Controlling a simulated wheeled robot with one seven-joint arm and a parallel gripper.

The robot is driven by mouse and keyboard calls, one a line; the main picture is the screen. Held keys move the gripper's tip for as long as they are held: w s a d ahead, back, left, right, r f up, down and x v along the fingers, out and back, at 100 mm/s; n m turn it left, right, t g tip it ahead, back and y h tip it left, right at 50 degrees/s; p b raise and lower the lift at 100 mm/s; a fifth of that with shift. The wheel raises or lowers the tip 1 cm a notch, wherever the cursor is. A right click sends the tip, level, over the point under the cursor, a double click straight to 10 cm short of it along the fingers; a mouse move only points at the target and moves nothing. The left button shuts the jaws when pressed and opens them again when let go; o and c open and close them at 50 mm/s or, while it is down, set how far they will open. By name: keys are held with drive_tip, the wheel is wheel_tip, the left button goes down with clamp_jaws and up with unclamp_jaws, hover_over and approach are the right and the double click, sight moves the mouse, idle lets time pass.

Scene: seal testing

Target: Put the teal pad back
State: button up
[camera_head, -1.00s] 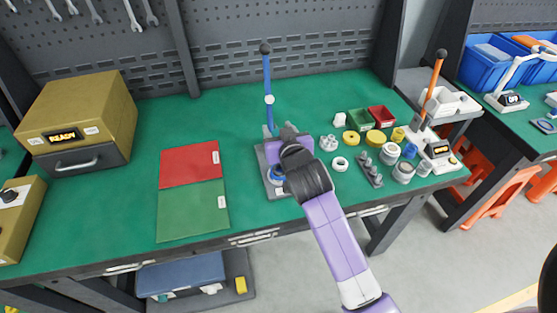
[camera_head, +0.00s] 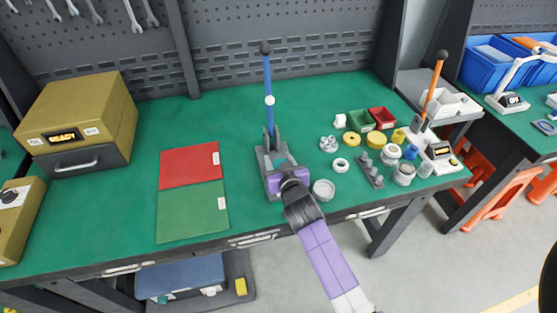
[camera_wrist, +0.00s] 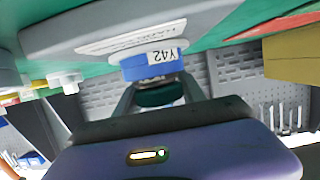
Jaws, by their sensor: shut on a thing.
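The teal pad (camera_wrist: 158,97) is a dark teal disc, held between the two fingers of my gripper (camera_wrist: 160,88) in the wrist view. A blue round piece labelled Y42 (camera_wrist: 152,65) is just beyond the pad; I cannot tell whether they touch. In the head view my gripper (camera_head: 284,174) is at the front of the grey lever press (camera_head: 268,178), which has a tall upright blue lever (camera_head: 268,105). My gripper hides part of the press base, and the pad is not clear there.
A grey ring-shaped cup (camera_head: 323,190) stands just right of my gripper. Several small parts and bins (camera_head: 381,118) fill the bench's right side, near an orange-lever press (camera_head: 433,85). Red (camera_head: 188,166) and green (camera_head: 190,212) mats lie left. Bench behind them is clear.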

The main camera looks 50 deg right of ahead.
drive_tip(key=shift+f+b, duration=0.25)
drive_tip(key=shift+b, duration=0.05)
drive_tip(key=o, duration=1.5)
drive_tip(key=shift+r, duration=0.1)
drive_tip(key=shift+p, duration=0.3)
